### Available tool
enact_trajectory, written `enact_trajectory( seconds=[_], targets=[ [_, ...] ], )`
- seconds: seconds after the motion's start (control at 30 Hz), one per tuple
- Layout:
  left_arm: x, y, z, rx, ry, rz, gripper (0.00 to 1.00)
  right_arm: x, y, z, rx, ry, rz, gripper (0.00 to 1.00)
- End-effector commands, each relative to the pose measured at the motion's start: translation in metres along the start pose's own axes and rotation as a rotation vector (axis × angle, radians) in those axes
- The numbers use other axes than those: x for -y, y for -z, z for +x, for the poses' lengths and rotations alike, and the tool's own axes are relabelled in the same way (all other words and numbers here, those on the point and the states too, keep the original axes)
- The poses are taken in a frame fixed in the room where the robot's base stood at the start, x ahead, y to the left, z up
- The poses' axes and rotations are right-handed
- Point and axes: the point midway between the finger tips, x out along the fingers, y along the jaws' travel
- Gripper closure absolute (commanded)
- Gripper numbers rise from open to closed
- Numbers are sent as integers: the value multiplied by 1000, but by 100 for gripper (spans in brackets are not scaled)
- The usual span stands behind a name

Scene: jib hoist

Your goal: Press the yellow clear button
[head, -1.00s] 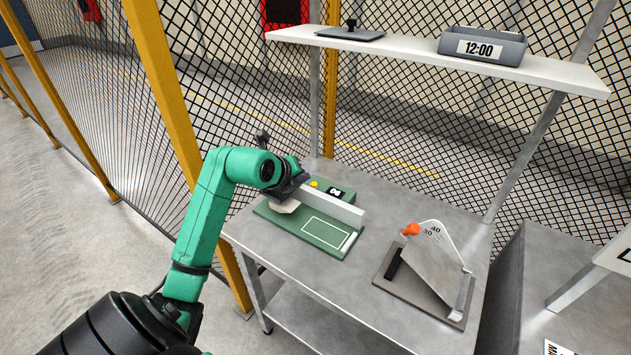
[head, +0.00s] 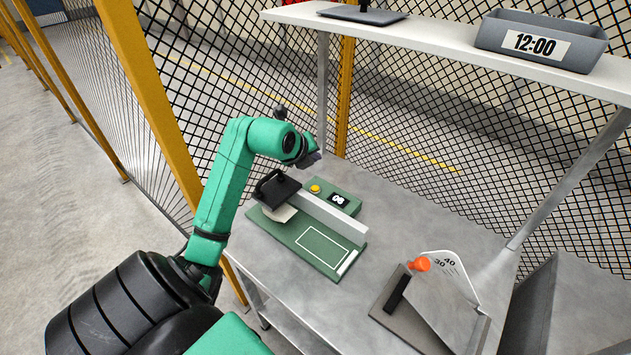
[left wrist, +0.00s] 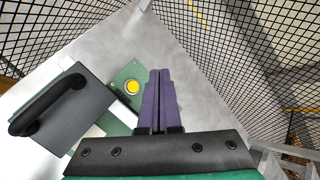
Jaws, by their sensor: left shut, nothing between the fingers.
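The yellow clear button (head: 315,188) sits on the top of a green box (head: 345,197) at the back of a green device on the metal table. In the left wrist view the yellow button (left wrist: 132,87) lies just left of my fingertips. My left gripper (head: 313,160) is shut and empty; its purple fingers (left wrist: 161,85) are together, raised and apart from the button. A small display reading about 08 (head: 338,199) is beside the button. My right gripper is not in view.
A grey bar (head: 325,213) and a black-handled block (head: 277,187) stand in front of the button. A tilted plate with an orange knob (head: 421,265) is at the right. A shelf (head: 430,48) with a 12:00 bin (head: 540,42) hangs above; mesh fence (head: 240,60) stands behind.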

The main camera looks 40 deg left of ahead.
Motion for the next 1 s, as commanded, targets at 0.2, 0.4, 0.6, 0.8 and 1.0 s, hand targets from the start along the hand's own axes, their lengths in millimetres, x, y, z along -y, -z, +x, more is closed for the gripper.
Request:
enact_trajectory(
  seconds=[0.2,0.4,0.6,0.8,1.0],
  targets=[
    [-18,18,24,0,0,-1,100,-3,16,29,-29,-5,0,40],
    [-33,33,45,0,1,-2,100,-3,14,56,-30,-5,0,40],
    [-42,42,58,1,0,0,100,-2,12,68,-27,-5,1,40],
    [-42,42,57,0,0,0,100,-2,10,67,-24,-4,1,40],
    [-42,42,57,0,0,0,100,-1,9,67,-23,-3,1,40]
  ],
)
